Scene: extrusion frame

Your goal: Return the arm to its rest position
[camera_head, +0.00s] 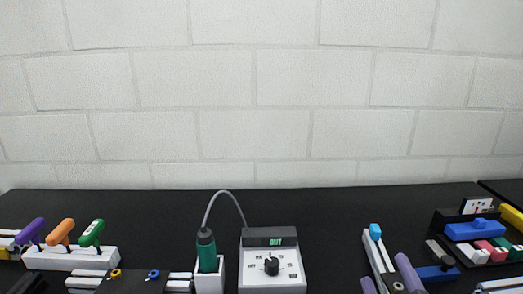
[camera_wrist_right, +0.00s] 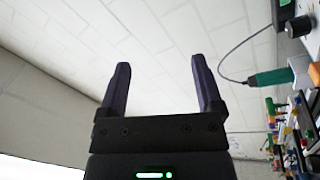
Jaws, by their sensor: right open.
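My right gripper (camera_head: 388,278) shows at the lower right of the head view as two purple fingers, low in front of the black table, partly cut by the bottom edge. In the right wrist view the right gripper (camera_wrist_right: 160,72) has its two dark purple fingers wide apart with nothing between them, against the pale wall. My left gripper cannot be made out in the head view.
The black table (camera_head: 340,205) is bare toward the back. A grey control box (camera_head: 272,270) and a green-handled driver (camera_head: 206,250) stand mid-front. Coloured-handled tools in a white rack (camera_head: 70,258) stand left. A bin with a blue block (camera_head: 475,230) stands right.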

